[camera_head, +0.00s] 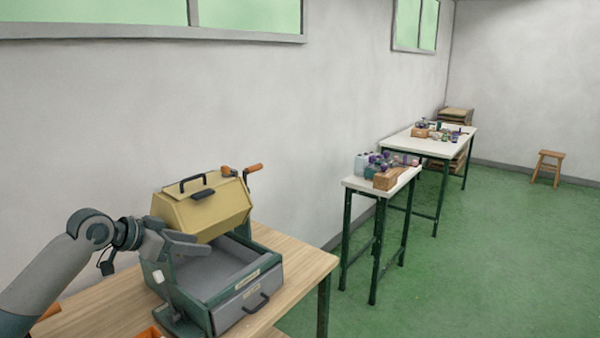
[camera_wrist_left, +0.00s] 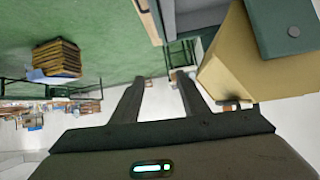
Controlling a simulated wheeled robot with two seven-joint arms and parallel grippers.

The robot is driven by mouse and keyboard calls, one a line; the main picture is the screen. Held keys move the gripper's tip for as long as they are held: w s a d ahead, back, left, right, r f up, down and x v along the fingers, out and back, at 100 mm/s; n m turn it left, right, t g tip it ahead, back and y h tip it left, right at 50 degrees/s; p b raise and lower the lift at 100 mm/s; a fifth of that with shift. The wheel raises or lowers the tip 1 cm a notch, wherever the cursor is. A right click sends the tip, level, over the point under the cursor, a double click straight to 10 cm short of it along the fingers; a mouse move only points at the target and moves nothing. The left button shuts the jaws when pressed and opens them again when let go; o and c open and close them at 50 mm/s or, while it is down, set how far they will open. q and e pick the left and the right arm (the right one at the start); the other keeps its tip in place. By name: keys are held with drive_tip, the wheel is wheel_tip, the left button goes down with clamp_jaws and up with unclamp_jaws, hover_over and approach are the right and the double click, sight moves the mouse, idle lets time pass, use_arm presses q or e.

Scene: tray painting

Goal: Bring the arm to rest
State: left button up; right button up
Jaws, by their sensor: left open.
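My left arm (camera_head: 55,270) comes in from the left in the head view. Its gripper (camera_head: 200,242) is over the left side of a green and grey box with an open tray (camera_head: 205,272). The fingers are apart and nothing shows between them. In the left wrist view the gripper (camera_wrist_left: 160,80) is also open and empty, with floor and wall beyond the fingers. A yellow lid (camera_head: 205,208) with a black handle stands raised behind the tray; it also shows in the left wrist view (camera_wrist_left: 235,65). My right gripper is not in view.
The box stands on a wooden table (camera_head: 305,262). An orange thing (camera_head: 150,332) is at the bottom edge. Two white-topped tables (camera_head: 350,183) (camera_head: 462,136) with bottles and small items stand beyond. A stool (camera_head: 547,167) is far right. Green floor between is clear.

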use_arm(q)
drive_tip(key=s+d+f+g+y, duration=0.1)
drive_tip(key=s+d+f, duration=0.2)
drive_tip(key=s+f, duration=0.5)
drive_tip(key=s+d+f+n+g, duration=0.1)
drive_tip(key=s+d+f, duration=0.3)
drive_tip(key=s+f, duration=0.5)
drive_tip(key=s+d+f+y, duration=0.1)
drive_tip(key=s+d+f, duration=0.3)
drive_tip(key=f, duration=0.7)
drive_tip(key=s+a+f+n+g+y, duration=0.1)
drive_tip(key=s+a+f+n+y, duration=0.15)
drive_tip(key=s, duration=0.75)
drive_tip(key=s+a+f+n+g+y, duration=0.1)
drive_tip(key=s+a+f, duration=0.2)
drive_tip(key=s, duration=0.6)
drive_tip(key=s+a+f+n+g+y, duration=0.1)
drive_tip(key=s+a+f+n+y, duration=0.15)
drive_tip(key=s, duration=0.75)
wheel_tip(320, 180, down, 28)
drive_tip(key=g, duration=0.1)
drive_tip(key=s+a+f+g, duration=0.1)
drive_tip(key=s+a+f, duration=0.1)
drive_tip(key=s+f, duration=1.6)
drive_tip(key=shift+s+a+m+h, duration=0.3)
drive_tip(key=shift+s, duration=0.15)
drive_tip(key=shift+g, duration=0.3)
